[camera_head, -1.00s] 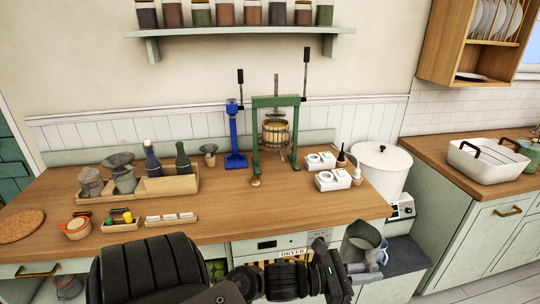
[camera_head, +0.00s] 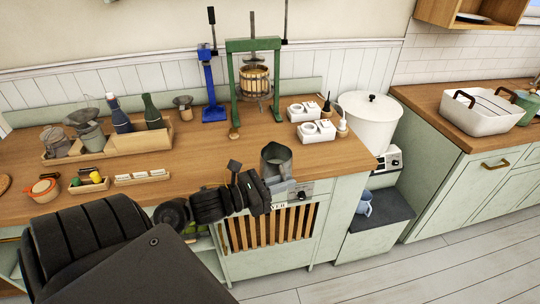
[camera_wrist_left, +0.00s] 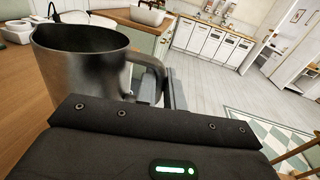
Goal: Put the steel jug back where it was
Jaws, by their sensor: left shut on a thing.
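The steel jug (camera_head: 276,162) is upright at the front edge of the wooden worktop, in front of the green press. My left gripper (camera_head: 273,188) is shut on the jug, on its near side. In the left wrist view the jug (camera_wrist_left: 85,72) fills the upper left, its open rim facing up, and its handle is at the gripper's fingers (camera_wrist_left: 160,85). Whether its base touches the worktop cannot be told. My right gripper is not in view.
A green press (camera_head: 255,85) and a blue bottle corker (camera_head: 211,80) stand at the back. White boxes (camera_head: 318,130) lie right of the jug, beside a white pot (camera_head: 370,118). A wooden crate (camera_head: 150,139) holds bottles at left. Bare worktop (camera_head: 220,150) lies between.

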